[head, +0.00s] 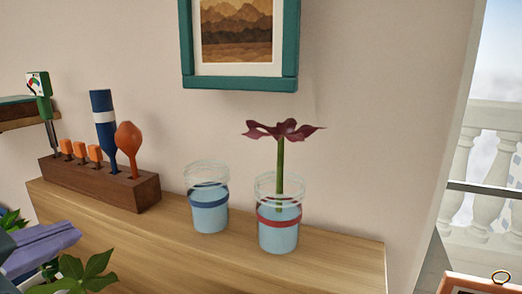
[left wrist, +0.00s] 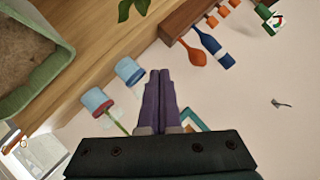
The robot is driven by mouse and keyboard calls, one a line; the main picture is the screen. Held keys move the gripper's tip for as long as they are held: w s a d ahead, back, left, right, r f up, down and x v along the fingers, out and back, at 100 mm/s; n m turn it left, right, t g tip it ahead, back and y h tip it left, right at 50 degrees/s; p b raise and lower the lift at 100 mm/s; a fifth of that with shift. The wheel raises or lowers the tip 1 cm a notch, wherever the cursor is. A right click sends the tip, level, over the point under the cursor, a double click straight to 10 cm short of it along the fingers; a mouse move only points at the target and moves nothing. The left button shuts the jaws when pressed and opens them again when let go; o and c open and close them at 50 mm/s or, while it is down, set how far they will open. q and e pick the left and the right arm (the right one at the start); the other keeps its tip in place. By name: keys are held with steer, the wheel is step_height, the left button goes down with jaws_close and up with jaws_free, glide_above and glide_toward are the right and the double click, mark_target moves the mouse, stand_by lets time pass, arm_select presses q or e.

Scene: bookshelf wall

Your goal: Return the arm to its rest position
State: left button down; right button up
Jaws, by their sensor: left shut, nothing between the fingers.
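My left gripper (head: 76,234) shows at the lower left of the head view, with purple fingers pointing right. In the left wrist view its two purple fingers (left wrist: 160,74) lie together, shut, with nothing between them. It is apart from the cups and the tool block. My right gripper is in neither view.
On the wooden shelf (head: 340,262) stand a blue-banded cup (head: 209,215), a red-banded cup (head: 278,235) holding a dark red flower (head: 284,130), and a block (head: 70,185) with tools. Leaves (head: 75,272) are close to the gripper. A green-rimmed planter (left wrist: 72,52) shows in the wrist view.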

arm_select(q)
steer(key=s+f+n+g+h+p, duration=0.1)
steer(key=s+f+n+g+p, duration=0.25)
steer(key=s, duration=0.55)
steer(key=s+f+n+g+h, duration=0.1)
steer(key=s+f+n+g, duration=0.1)
steer(key=s+f+g, duration=0.5)
steer(key=w+d+p+v, duration=0.1)
steer(key=w+p+v, duration=0.1)
steer(key=p+v, duration=1)
steer(key=w+d+r+p+v, duration=0.1)
steer(key=w+p+v, duration=0.2)
steer(key=p+v, duration=0.9)
steer(key=w+d+r+p+v, duration=0.1)
steer(key=w+p+v, duration=0.2)
steer(key=p+v, duration=1)
steer(key=shift+r+t, duration=0.35)
steer(key=shift+r, duration=0.45)
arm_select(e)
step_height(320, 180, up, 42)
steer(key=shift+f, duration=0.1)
